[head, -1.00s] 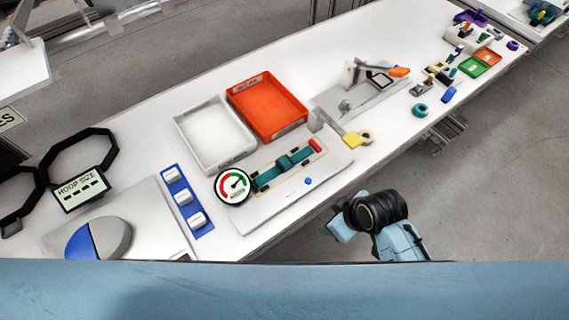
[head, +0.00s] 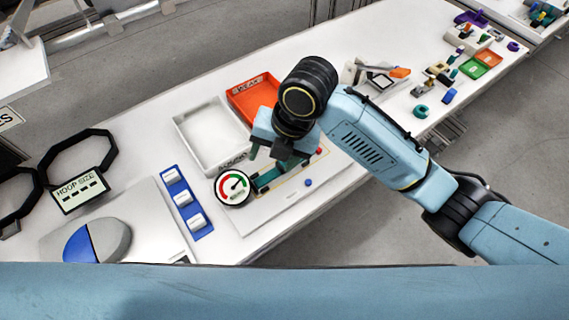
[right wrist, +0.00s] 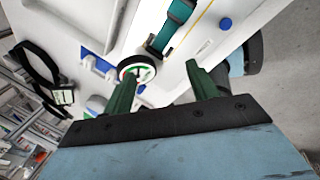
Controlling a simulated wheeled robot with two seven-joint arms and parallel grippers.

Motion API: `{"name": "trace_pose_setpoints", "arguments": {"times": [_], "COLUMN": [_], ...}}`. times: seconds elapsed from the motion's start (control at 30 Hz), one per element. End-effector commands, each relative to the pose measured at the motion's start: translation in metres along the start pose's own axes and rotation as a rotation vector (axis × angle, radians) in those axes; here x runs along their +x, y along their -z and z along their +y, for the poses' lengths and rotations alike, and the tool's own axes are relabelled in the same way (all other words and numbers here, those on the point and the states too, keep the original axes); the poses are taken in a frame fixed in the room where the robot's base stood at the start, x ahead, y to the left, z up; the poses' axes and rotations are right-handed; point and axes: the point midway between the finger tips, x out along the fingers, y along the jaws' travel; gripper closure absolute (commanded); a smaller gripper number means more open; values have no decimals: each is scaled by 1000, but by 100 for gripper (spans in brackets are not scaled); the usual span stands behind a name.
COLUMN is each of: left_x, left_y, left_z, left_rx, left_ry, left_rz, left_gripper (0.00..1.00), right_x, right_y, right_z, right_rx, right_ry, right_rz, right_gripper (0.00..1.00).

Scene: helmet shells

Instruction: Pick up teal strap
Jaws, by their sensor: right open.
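The teal strap (head: 268,178) lies on a white board with a yellow outline, beside a round dial gauge (head: 233,187). My right arm covers part of the strap in the head view. In the right wrist view the strap (right wrist: 178,22) shows at the top, beyond the fingertips, near the gauge (right wrist: 136,70). My right gripper (head: 270,150) hangs over the strap's area. Its two green fingers (right wrist: 162,78) are apart, with nothing between them. My left gripper is not seen.
A white tray (head: 184,122) and an orange-red tray (head: 240,98) stand behind the board. A blue strip with white switches (head: 183,200) lies left of the gauge. A blue button (head: 308,183) is on the board. Small coloured parts crowd the table's far right.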

Motion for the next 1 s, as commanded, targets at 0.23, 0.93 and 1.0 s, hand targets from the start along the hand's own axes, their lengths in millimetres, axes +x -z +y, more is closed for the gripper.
{"name": "trace_pose_setpoints", "arguments": {"times": [0.23, 0.93, 1.0], "left_x": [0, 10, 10], "left_y": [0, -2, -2], "left_z": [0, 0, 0], "left_rx": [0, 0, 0], "left_ry": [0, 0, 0], "left_rz": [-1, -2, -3], "left_gripper": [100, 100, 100], "right_x": [-36, 26, 29], "right_y": [-34, -47, -48], "right_z": [1, -26, -26], "right_rx": [-605, -795, -795], "right_ry": [217, 290, 291], "right_rz": [43, 86, 85], "right_gripper": [42, 42, 42]}}
